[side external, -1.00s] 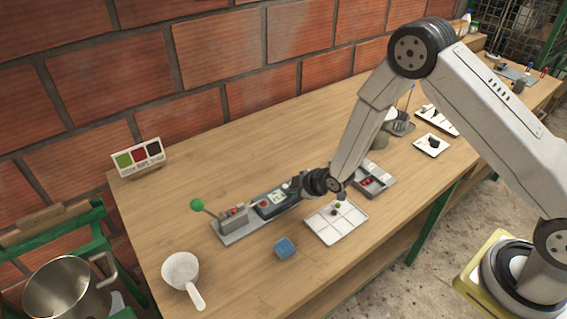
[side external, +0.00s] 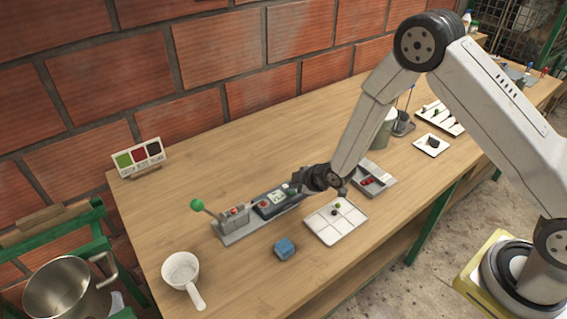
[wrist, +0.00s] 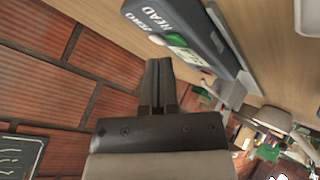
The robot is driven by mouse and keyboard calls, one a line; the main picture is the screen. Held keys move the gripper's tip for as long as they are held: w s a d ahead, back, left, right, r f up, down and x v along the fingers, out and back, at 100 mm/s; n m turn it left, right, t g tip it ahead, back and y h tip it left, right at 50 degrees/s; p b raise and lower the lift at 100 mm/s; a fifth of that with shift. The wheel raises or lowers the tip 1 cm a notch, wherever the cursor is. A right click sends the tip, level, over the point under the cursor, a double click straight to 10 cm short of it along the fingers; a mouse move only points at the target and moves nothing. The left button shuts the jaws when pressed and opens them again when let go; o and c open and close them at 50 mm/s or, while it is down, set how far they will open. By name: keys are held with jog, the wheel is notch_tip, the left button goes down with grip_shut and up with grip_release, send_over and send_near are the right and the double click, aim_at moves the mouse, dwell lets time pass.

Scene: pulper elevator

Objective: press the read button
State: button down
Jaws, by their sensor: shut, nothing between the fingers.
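The meter (side external: 275,202) is a dark grey box with a light display, set on a grey base plate on the bench. In the wrist view the meter (wrist: 185,25) has a READ label, with a green button (wrist: 177,38) close to it. A pale button (wrist: 157,40) is beside the green one. My gripper (wrist: 158,62) is shut and empty, its fingertips just short of the buttons in the picture. In the side view my gripper (side external: 297,187) is at the meter's right end and hides part of it. I cannot tell whether the fingertips touch a button.
A green-knobbed lever (side external: 197,205) stands at the plate's left end. A white sectioned tray (side external: 335,220), a blue block (side external: 285,248) and a white scoop (side external: 181,270) are nearby. A brick wall (side external: 200,80) runs behind the bench.

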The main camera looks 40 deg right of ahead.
aim_at(295, 194)
jog(key=shift+r, duration=0.1)
jog(key=shift+r, duration=2.4)
jog(key=shift+s+d+r, duration=0.1)
jog(key=shift+s+r, duration=0.05)
jog(key=s+d+r+m+g, duration=0.2)
jog(key=s+r+m, duration=0.1)
jog(key=s, duration=0.4)
jog(key=s+d+r+m+g+h, duration=0.1)
jog(key=s+d+r+m+g, duration=0.1)
jog(key=s+r+m, duration=0.2)
jog(key=s+d+r+m+g+h, duration=0.1)
jog(key=s+r+m, duration=0.3)
jog(key=s, duration=0.7)
jog(key=shift+d+g, duration=0.7)
jog(key=shift+d, duration=0.1)
